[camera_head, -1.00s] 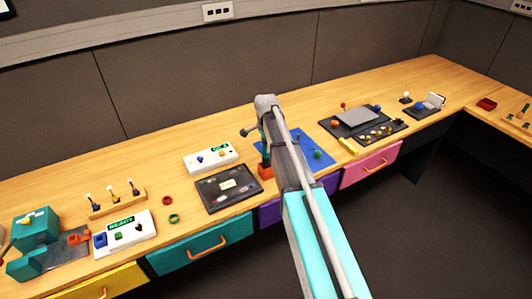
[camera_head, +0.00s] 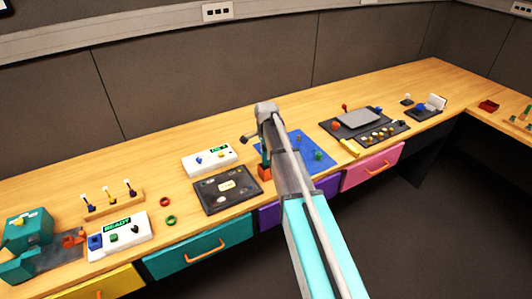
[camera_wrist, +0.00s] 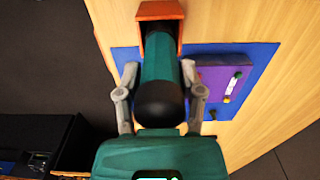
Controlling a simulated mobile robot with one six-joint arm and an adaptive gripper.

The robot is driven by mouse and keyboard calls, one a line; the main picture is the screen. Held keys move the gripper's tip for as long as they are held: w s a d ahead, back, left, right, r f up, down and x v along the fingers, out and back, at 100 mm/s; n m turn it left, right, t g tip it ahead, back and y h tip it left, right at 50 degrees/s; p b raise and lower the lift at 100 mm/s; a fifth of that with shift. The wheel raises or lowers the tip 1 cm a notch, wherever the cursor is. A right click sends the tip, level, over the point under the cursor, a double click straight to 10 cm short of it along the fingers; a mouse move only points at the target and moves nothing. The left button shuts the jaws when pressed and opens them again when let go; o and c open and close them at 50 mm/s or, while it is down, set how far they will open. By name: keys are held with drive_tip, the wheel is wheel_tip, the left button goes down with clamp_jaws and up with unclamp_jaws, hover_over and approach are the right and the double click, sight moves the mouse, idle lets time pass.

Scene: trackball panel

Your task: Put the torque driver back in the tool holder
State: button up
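The torque driver (camera_wrist: 160,57) has a teal barrel and a black rounded end. In the wrist view its far end is inside the orange tool holder (camera_wrist: 159,10); how deep it sits is hidden. My gripper (camera_wrist: 160,78) has a grey finger on each side of the barrel and appears closed on it. A teal block with a small screen (camera_wrist: 155,158) fills the near bottom of that view. In the head view the orange holder (camera_head: 265,171) stands at the left edge of the blue mat, with the teal driver just above it, partly hidden by my arm.
The blue mat (camera_wrist: 262,60) carries a purple panel (camera_wrist: 220,82) right of the holder. In the head view a dark tray (camera_head: 227,197) and a white box (camera_head: 207,158) stand left of the holder. A black panel with a grey plate (camera_head: 357,119) lies to the right.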

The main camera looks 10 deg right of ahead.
drive_tip(key=o, duration=0.3)
drive_tip(key=shift+o, duration=0.2)
drive_tip(key=shift+r, duration=0.15)
wheel_tip(320, 180, up, 12)
drive_tip(key=p, duration=1.2)
idle(0.8)
drive_tip(key=s+a+n, duration=0.3)
drive_tip(key=s+n, duration=1.1)
drive_tip(key=s, duration=1.2)
drive_tip(key=shift+s+n, duration=0.4)
